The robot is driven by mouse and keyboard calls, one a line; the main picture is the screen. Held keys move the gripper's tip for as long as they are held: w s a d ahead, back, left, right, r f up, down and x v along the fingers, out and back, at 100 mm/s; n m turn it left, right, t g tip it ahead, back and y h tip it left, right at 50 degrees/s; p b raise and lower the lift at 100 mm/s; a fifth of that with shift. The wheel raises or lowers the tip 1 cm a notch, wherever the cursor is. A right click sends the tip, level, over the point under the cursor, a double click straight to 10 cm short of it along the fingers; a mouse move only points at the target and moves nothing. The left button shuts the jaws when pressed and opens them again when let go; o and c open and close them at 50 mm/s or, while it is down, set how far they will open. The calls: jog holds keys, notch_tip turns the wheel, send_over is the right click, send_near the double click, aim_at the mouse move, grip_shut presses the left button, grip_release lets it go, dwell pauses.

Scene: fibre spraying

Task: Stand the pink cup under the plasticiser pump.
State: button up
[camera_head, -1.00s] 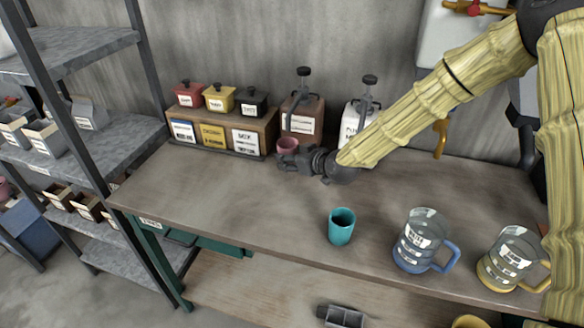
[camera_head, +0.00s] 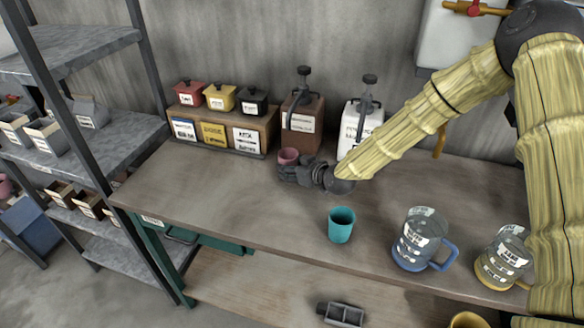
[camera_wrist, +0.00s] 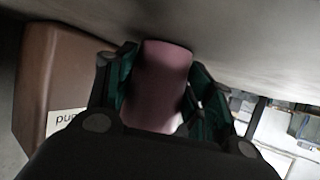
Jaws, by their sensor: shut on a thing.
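The pink cup (camera_head: 288,156) is upright, low over or on the bench in front of the brown pump bottle (camera_head: 301,125). My gripper (camera_head: 291,172) is shut on the cup, reaching in from the right. In the wrist view the pink cup (camera_wrist: 160,85) sits between the two fingers of my gripper (camera_wrist: 162,92). The brown bottle also shows there at the left (camera_wrist: 62,80), with a label partly reading "pu". A white pump bottle (camera_head: 361,127) stands to the right. I cannot read which pump is the plasticiser. Whether the cup's base touches the bench is hidden.
A teal cup (camera_head: 341,226), a blue-handled jug (camera_head: 420,240) and a yellow-handled jug (camera_head: 503,258) stand at the front right of the bench (camera_head: 215,215). A wooden box rack (camera_head: 262,128) stands left of the brown bottle. The bench's left part is clear.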

jog(key=o, duration=1)
jog(key=shift+f, duration=0.1)
jog(key=shift+r, duration=0.25)
jog(key=b+v, duration=0.2)
jog(key=v, duration=1)
jog(key=shift+f, duration=0.15)
